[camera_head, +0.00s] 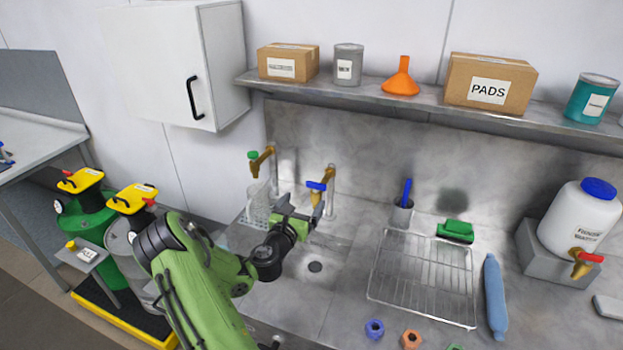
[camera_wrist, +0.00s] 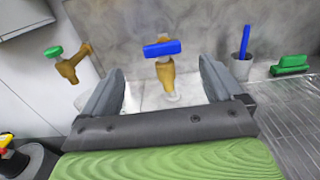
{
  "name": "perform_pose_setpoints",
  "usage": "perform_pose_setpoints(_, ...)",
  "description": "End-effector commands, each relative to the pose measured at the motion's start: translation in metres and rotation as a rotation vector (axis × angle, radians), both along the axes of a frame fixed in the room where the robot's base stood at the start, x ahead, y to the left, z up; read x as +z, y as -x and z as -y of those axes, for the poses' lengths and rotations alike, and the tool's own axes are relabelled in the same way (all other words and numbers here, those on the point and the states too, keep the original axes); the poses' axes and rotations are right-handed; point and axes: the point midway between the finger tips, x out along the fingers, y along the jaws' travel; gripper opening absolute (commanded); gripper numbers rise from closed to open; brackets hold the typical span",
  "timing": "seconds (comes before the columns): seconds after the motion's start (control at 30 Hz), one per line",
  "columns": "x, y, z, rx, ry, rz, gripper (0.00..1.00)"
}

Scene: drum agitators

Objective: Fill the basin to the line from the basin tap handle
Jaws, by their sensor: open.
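The basin tap is brass with a blue handle (camera_head: 316,186) set crosswise on top. The handle also shows in the wrist view (camera_wrist: 162,48), in the gap ahead of my fingers, with the brass tap body (camera_wrist: 166,74) below it. My gripper (camera_head: 300,212) is open in front of this tap, its two fingers (camera_wrist: 162,88) either side of the gap and nothing between them that I can see touching. The basin (camera_head: 325,250) with its dark drain lies below; my arm hides part of it. I cannot make out the fill line or any water.
A second brass tap with a green handle (camera_head: 253,155) stands to the left, above a clear container (camera_head: 258,203). A wire rack (camera_head: 422,275), a blue brush in a cup (camera_head: 402,213) and a green scrubber (camera_head: 455,231) are to the right. A shelf (camera_head: 420,103) runs above.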

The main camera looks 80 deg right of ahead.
Motion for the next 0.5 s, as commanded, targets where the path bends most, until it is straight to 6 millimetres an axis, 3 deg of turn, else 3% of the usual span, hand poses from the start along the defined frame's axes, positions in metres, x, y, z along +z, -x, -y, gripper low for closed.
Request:
perform_pose_setpoints(0.03,0.007,0.003,0.013,-0.004,0.003,0.006,0.94)
perform_pose_setpoints(0.3,0.006,0.008,0.075,-0.002,0.002,0.005,0.94)
perform_pose_setpoints(0.5,0.003,0.009,0.1,0.0,0.0,0.003,0.94)
